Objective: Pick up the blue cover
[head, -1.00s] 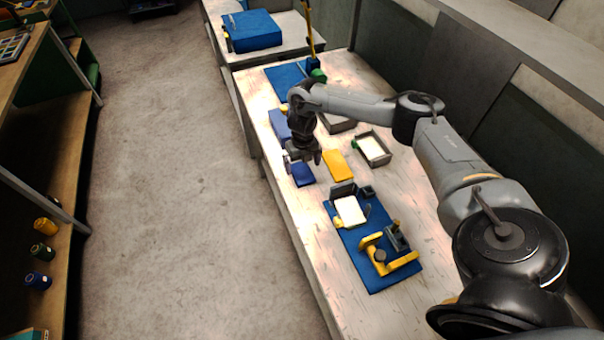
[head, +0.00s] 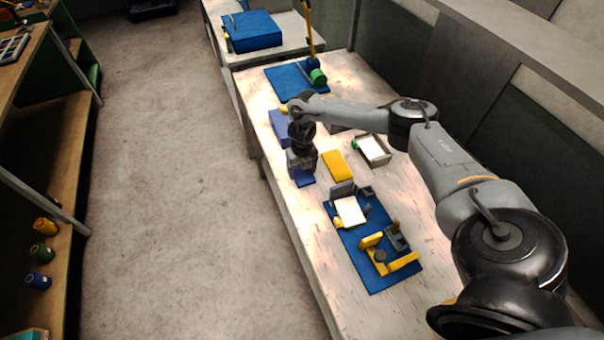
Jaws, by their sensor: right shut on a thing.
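The blue cover (head: 304,181) lies flat on the pale workbench, near its left edge. My right gripper (head: 302,171) points down over it and is shut on it. The gripper hides most of the cover; only its near part shows. Whether the cover touches the bench or is slightly raised, I cannot tell. My left gripper is not in view.
A yellow cover (head: 338,165) lies just right of the gripper. A grey tray with a white sheet (head: 373,149) is farther right. A blue mat (head: 372,276) with a yellow fixture lies nearer. A larger blue block (head: 280,126) is behind.

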